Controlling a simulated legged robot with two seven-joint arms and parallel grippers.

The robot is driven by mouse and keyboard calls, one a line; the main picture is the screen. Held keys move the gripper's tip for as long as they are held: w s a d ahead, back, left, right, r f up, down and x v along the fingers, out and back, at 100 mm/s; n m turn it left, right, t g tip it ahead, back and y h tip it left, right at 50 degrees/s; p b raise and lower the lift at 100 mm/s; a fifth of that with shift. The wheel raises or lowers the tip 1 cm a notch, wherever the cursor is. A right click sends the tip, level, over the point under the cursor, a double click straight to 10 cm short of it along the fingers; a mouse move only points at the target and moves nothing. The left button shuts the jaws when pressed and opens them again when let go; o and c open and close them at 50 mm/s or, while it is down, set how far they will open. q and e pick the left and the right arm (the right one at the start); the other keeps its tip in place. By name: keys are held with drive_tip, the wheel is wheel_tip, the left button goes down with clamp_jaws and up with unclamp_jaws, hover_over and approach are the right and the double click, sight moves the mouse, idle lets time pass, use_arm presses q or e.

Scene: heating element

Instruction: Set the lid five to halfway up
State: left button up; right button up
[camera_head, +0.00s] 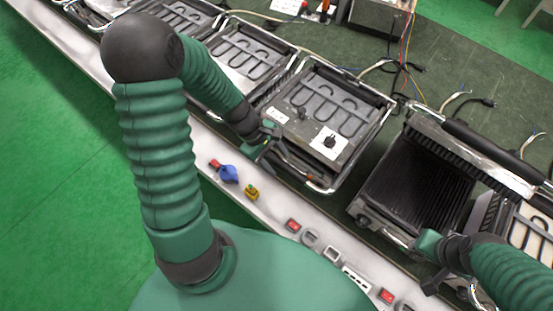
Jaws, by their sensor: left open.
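A row of contact-grill units stands along the bench; I see no numbers, so I cannot tell which lid is five. One unit (400,190) at right shows a dark ribbed plate, with its lid (478,145) standing raised at the back. Left of it, a unit (345,100) shows looped heating elements and a white plate with a black knob, with a metal bar frame around it. My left gripper (268,146) is open at that unit's front left corner; contact is unclear. My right gripper (434,268) is by the ribbed unit's front right corner, its fingers hardly visible.
More units with looped elements (245,58) continue to the upper left, and another (525,230) stands at the right edge. Small parts, including a blue knob (228,174) and a red switch (293,225), lie along the white front strip. Loose wires (405,65) run behind.

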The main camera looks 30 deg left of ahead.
use_arm(q)
drive_tip(key=shift+d, duration=0.25)
drive_tip(key=shift+c, duration=1.2)
drive_tip(key=shift+a, duration=0.15)
clamp_jaws()
drive_tip(key=shift+w+r, duration=0.1)
drive_tip(key=shift+r, duration=0.05)
